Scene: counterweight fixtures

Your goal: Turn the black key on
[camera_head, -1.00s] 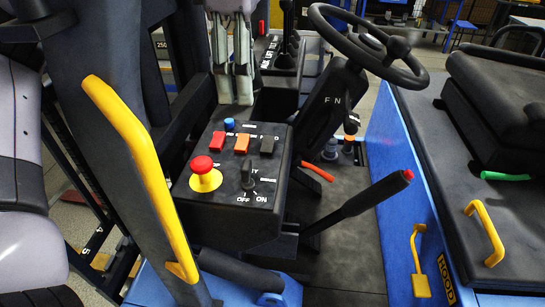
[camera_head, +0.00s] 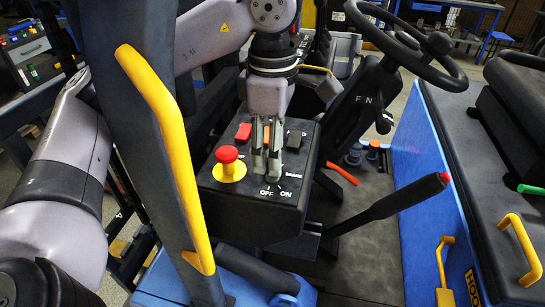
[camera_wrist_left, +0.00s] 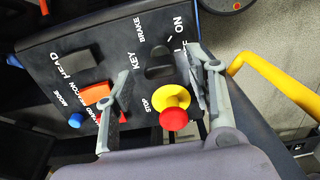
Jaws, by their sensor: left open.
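The black key (camera_wrist_left: 160,60) is a dark knob on the sloped black control panel (camera_wrist_left: 40,55), beside the printed KEY, OFF and ON labels. My left gripper (camera_head: 267,172) points down over the panel in the head view and hides the key there. In the left wrist view, its two open fingers (camera_wrist_left: 160,72) stand on either side of the key, with a gap to each. I cannot tell exactly how high the fingertips are above the panel. My right gripper is not in view.
A red stop button on a yellow base (camera_head: 229,165) stands close beside the key. Red (camera_head: 243,132), orange and black (camera_head: 294,139) switches sit behind it. A yellow handrail (camera_head: 170,150), steering wheel (camera_head: 410,40) and black lever (camera_head: 390,208) surround the panel.

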